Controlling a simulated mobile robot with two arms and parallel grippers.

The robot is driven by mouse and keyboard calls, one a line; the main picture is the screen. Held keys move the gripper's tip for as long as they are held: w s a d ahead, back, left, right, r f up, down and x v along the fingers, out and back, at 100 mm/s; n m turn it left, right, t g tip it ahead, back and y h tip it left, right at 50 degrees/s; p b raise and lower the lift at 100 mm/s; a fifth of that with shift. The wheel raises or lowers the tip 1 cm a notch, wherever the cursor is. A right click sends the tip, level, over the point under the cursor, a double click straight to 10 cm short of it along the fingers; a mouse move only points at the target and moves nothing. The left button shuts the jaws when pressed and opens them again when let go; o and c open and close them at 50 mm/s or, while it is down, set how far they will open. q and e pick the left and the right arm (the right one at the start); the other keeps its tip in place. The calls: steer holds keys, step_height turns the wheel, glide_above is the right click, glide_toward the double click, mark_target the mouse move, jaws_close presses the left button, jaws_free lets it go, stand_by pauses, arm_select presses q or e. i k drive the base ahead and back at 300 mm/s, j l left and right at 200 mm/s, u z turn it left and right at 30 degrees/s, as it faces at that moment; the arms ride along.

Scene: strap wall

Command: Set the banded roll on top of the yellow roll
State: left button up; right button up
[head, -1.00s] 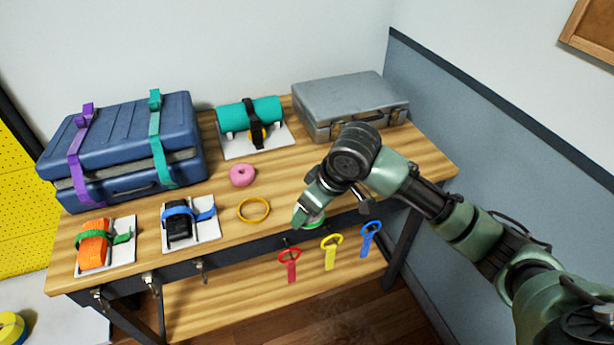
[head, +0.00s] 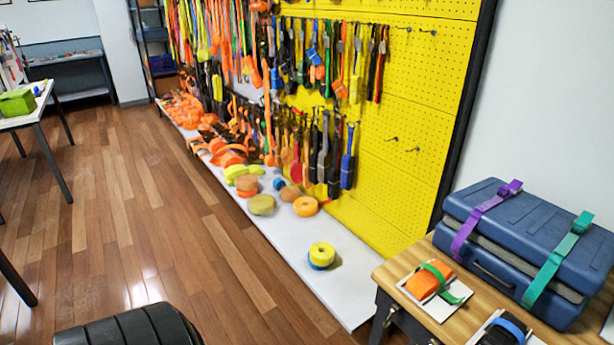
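An orange roll with a green band (head: 428,280) lies on a white card on the wooden table at the lower right. A black roll with a blue band (head: 508,330) is partly cut off by the bottom edge. I cannot tell which is meant by the banded roll. A yellow roll (head: 321,251) lies on the low white platform beneath the yellow pegboard. It rests on a blue roll (head: 319,266). Nothing lies on top of the yellow roll. Neither of my grippers is in view.
Other rolls, among them an orange one (head: 305,206) and an olive one (head: 262,205), lie farther back on the white platform (head: 345,295). A blue case (head: 535,240) with purple and teal straps stands on the table (head: 395,270). The wooden floor left of the platform is clear.

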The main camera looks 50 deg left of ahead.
mark_target(320, 248)
steer(key=i+j+u, duration=0.1)
steer(key=j+u, duration=0.15)
steer(key=i+j+u, duration=0.2)
steer(key=j+u, duration=0.25)
steer(key=j, duration=0.15)
